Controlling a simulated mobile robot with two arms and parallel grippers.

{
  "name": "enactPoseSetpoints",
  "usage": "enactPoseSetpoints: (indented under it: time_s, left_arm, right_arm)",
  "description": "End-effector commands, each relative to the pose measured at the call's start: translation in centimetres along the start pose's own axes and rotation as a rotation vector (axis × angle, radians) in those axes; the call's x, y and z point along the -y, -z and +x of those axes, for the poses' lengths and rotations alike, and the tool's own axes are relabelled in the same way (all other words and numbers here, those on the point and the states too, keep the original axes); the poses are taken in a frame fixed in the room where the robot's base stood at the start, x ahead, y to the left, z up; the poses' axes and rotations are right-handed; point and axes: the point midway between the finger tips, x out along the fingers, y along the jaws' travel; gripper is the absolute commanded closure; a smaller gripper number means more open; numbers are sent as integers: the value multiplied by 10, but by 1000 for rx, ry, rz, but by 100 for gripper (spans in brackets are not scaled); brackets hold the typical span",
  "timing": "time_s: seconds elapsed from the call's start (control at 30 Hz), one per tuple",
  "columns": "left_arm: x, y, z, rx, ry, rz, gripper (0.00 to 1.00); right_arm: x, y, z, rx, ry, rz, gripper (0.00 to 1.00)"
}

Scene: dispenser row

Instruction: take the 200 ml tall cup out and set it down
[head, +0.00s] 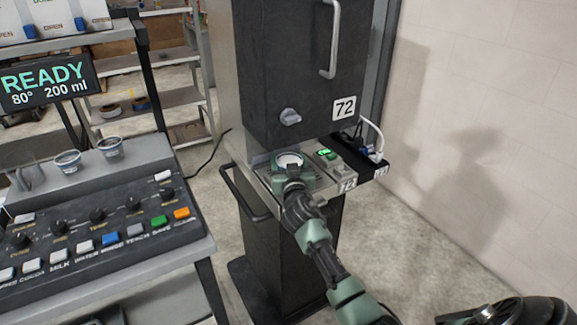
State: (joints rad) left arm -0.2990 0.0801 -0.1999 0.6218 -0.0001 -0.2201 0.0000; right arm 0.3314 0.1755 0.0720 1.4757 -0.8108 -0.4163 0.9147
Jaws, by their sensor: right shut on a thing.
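A cup with a round white top (289,160) stands at the front of the tall dark dispenser marked 72 (300,75), over its grey shelf (258,180). My right gripper (290,174) reaches in from the lower right and is shut around the cup. The gripper hides most of the cup's side, so its height and any volume mark cannot be read. I cannot tell whether its base touches the shelf. My left gripper is not in view.
A green-lit switch (326,154) sits right of the cup. A control panel (95,225) with coloured buttons and two small cups (68,161) stands at left, under a READY 80° 200 ml display (48,82). Shelves (165,100) stand behind.

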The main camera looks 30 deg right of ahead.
Motion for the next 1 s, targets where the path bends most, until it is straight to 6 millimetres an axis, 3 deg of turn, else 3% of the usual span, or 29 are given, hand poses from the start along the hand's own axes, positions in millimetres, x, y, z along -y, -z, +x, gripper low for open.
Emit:
enactPoseSetpoints:
  time_s: [0.17, 0.37, 1.0]
  left_arm:
    - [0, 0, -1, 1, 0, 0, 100]
    - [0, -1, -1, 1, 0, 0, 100]
    - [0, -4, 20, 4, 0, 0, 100]
  right_arm:
    - [0, 11, 0, -5, 0, 0, 89]
    - [0, 40, 0, -8, 1, 2, 89]
    - [0, 34, -155, -1, 0, 2, 89]
